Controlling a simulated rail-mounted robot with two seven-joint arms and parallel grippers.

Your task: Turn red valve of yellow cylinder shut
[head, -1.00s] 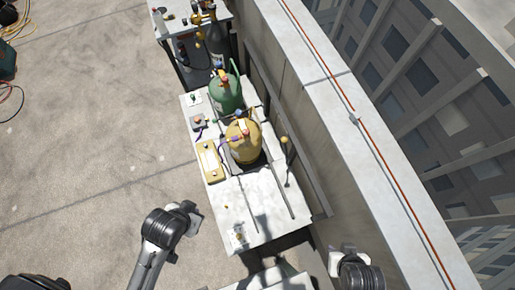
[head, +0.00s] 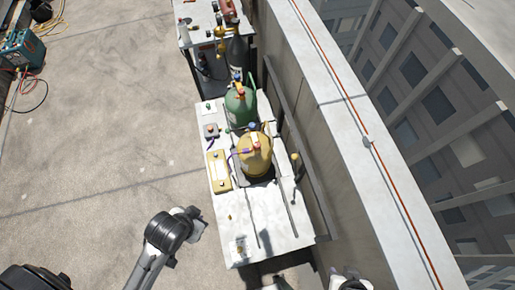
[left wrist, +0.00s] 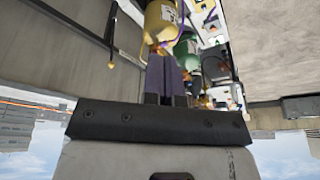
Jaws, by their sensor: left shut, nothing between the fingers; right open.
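The yellow cylinder (head: 259,165) stands on the light tabletop, with a small reddish valve (head: 256,144) at its upper end; fine detail is too small to tell. The cylinder also shows at the top of the left wrist view (left wrist: 160,18). My left gripper (left wrist: 167,58) is shut and empty in that view, its fingers pointing toward the cylinder, apart from it as far as I can tell. In the head view its fingers are not clear. My right gripper (head: 346,279) is open, cut by the bottom edge, away from the cylinder.
A green cylinder (head: 240,108) stands just behind the yellow one. A yellow case (head: 218,170) lies on the table (head: 236,207) to the left, and thin rods lie toward the front. A parapet (head: 345,125) runs along the right. The floor (head: 110,150) at left is mostly clear.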

